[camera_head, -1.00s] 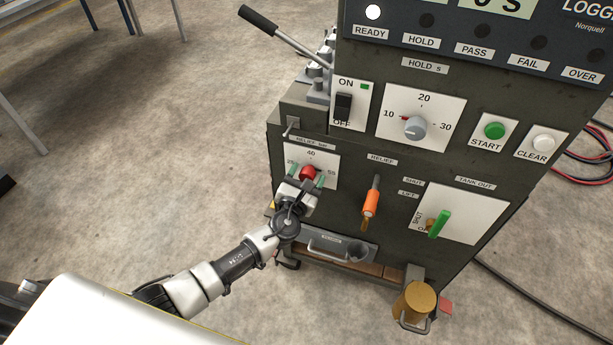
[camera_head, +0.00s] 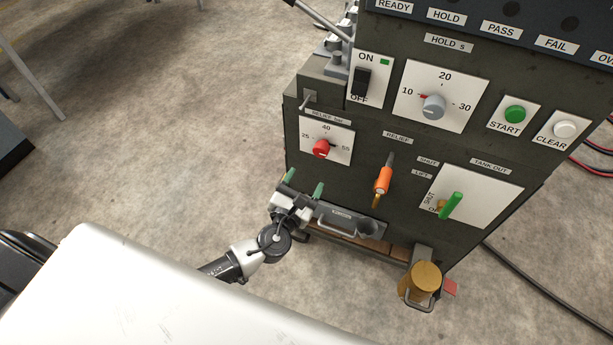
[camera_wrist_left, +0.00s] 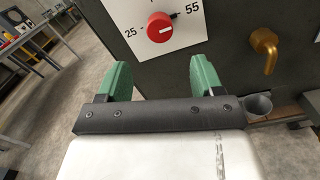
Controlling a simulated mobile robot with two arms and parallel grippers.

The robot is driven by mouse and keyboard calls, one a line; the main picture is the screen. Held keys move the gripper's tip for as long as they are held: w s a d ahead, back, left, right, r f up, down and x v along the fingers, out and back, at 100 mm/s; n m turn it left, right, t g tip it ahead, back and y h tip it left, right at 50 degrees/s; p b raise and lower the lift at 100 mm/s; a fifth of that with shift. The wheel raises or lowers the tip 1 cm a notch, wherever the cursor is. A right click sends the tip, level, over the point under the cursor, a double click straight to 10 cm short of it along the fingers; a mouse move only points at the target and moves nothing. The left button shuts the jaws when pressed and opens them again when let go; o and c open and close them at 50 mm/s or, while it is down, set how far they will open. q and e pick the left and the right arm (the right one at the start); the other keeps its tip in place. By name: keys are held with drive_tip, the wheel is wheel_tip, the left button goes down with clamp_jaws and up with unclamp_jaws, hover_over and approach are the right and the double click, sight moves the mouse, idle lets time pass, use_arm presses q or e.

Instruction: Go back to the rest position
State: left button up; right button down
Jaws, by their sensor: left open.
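My left gripper (camera_head: 303,183) is open and empty, with two green fingertips spread apart. It is in front of the dark machine's lower left, below the red relief knob (camera_head: 321,149) and apart from it. In the left wrist view the green fingers (camera_wrist_left: 159,80) stand wide apart, with the red knob (camera_wrist_left: 159,27) beyond and above them and nothing between them. The knob sits on a white dial plate marked 25, 40 and 55. My right gripper is not in view.
The machine (camera_head: 330,185) carries an orange-handled relief lever (camera_head: 383,180), a green tank-out lever (camera_head: 452,206), a hold dial (camera_head: 433,106) and green start button (camera_head: 515,114). A brass cylinder (camera_head: 425,279) is at its foot. Concrete floor (camera_head: 160,130) left of the machine is open.

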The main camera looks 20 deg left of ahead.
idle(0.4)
use_arm(q)
drive_tip(key=s+a+f+n+g+y+p, duration=0.1)
drive_tip(key=s+a+f+n+g, duration=0.2)
drive_tip(key=f+n, duration=0.4)
drive_tip(key=s+a+f+n+g+p, duration=0.15)
drive_tip(key=s+f+n+g, duration=0.3)
drive_tip(key=f, duration=0.45)
drive_tip(key=s+a+f+n+g+y+p, duration=0.1)
drive_tip(key=s+a+f+n+g, duration=0.15)
drive_tip(key=s+f+n, duration=0.45)
drive_tip(key=s+f+n+g+p, duration=0.1)
drive_tip(key=s+f+n+g, duration=0.2)
drive_tip(key=s+n, duration=0.6)
drive_tip(key=s+d+f+n+g+h+p, duration=0.1)
drive_tip(key=s+f+n+g, duration=0.3)
drive_tip(key=s, duration=1.3)
wheel_tip(320, 180, down, 5)
drive_tip(key=n, duration=0.5)
drive_tip(key=shift+r, duration=0.2)
drive_tip(key=shift+n, duration=0.25)
